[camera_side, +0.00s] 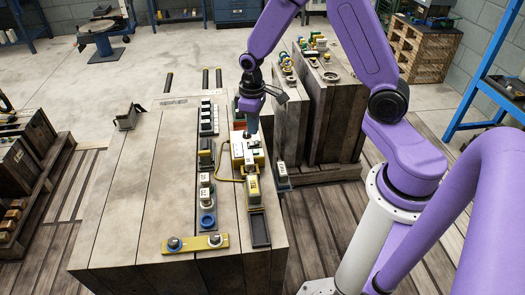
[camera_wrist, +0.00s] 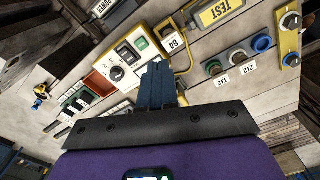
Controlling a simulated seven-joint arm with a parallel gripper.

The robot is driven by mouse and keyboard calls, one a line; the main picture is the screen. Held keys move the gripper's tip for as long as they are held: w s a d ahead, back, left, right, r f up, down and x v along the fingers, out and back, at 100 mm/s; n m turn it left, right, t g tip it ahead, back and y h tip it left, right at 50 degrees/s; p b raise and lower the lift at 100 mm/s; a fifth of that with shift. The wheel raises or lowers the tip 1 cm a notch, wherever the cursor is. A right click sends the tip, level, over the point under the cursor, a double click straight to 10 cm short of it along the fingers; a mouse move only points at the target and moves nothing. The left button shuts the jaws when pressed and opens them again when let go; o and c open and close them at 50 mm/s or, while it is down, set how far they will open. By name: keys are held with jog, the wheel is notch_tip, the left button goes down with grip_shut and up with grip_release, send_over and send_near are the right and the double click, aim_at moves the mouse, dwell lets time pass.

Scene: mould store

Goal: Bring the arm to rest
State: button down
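My gripper (camera_side: 252,125) points down from my purple arm over the wooden block table, just above a white and yellow control box (camera_side: 240,150). I cannot tell whether the fingertips touch the box. In the wrist view my two dark blue fingers (camera_wrist: 160,84) are together, with nothing visible between them. Beyond them, the control box (camera_wrist: 128,60) shows a black knob and green and white buttons.
A yellow TEST unit (camera_side: 253,188) on a yellow cable stands in front of the box. A strip with round fittings and a blue ring (camera_side: 207,220) runs alongside. A yellow bar (camera_side: 195,244) lies near the front. The table's left part (camera_side: 135,190) is mostly bare.

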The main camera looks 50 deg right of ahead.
aim_at(256, 151)
jog(key=shift+m, duration=0.5)
jog(key=shift+w+d+f, duration=0.3)
jog(key=shift+d+f, duration=0.25)
jog(key=shift+f, duration=1)
jog(key=shift+w+d+f, duration=0.3)
jog(key=shift+d+f, duration=0.25)
jog(key=shift+f, duration=1.05)
jog(key=shift+w+d+f, duration=0.3)
jog(key=shift+d+f, duration=0.25)
jog(key=shift+f, duration=1)
jog(key=shift+f, duration=0.85)
jog(key=shift+r, duration=3.5)
